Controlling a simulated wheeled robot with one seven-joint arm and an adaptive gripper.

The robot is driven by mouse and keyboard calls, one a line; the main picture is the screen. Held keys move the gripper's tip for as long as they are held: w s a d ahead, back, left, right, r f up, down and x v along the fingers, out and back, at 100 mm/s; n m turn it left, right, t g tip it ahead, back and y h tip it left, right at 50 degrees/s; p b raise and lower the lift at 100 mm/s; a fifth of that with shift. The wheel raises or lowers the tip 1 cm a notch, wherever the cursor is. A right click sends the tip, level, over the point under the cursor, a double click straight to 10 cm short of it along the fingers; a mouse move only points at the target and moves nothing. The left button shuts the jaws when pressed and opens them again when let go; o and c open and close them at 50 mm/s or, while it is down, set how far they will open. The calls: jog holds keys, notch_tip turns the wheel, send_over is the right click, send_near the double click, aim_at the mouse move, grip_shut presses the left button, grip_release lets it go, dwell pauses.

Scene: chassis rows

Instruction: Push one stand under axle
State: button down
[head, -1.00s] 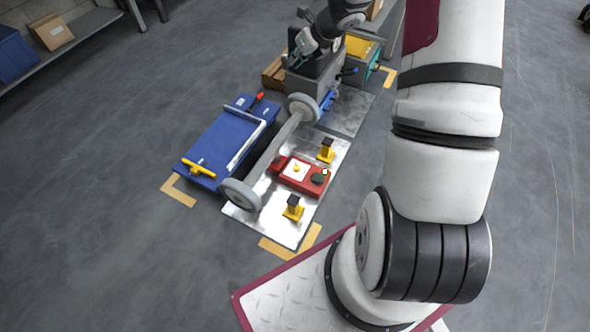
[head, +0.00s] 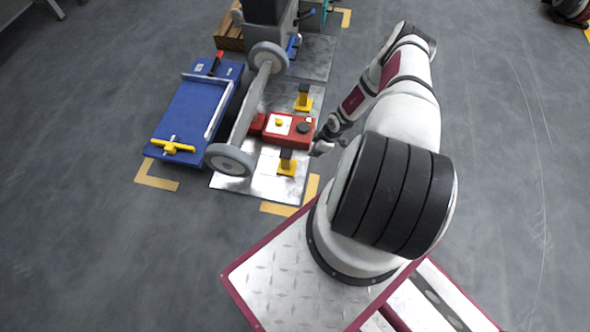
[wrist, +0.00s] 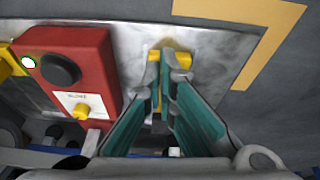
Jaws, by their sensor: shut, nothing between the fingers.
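The axle (head: 243,112) is a grey bar between two grey wheels in the head view, above a metal plate. My gripper (head: 318,148) is low, right of the red box and near stand, partly hidden by my arm. In the wrist view my gripper (wrist: 168,72) has its teal fingers shut with tips together. A yellow stand (wrist: 154,57) shows just behind the tips, mostly covered; I cannot tell whether they touch.
The red box (wrist: 75,75) stands close left of my fingers in the wrist view. A blue cart (head: 190,110) lies left of the axle. Yellow floor tape (head: 285,209) marks the plate's near corner. Open floor lies to the right.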

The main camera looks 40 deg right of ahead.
aim_at(296, 167)
jog(key=shift+m, duration=0.4)
jog(key=b+x, duration=0.1)
jog(key=x, duration=0.3)
jog(key=s+b+x, duration=0.1)
jog(key=b+x, duration=0.1)
jog(key=x, duration=0.2)
jog(key=b+x, duration=0.2)
jog(key=x, duration=0.1)
jog(key=shift+a+f, duration=0.45)
jog(key=shift+f, duration=0.05)
jog(key=shift+w+a+r, duration=0.25)
jog(key=shift+w+a, duration=0.45)
jog(key=shift+w, duration=0.2)
jog(key=shift+w+a+r+b, duration=0.1)
jog(key=shift+w+a+b, duration=0.3)
jog(key=shift+w, duration=0.1)
jog(key=shift+w, duration=0.1)
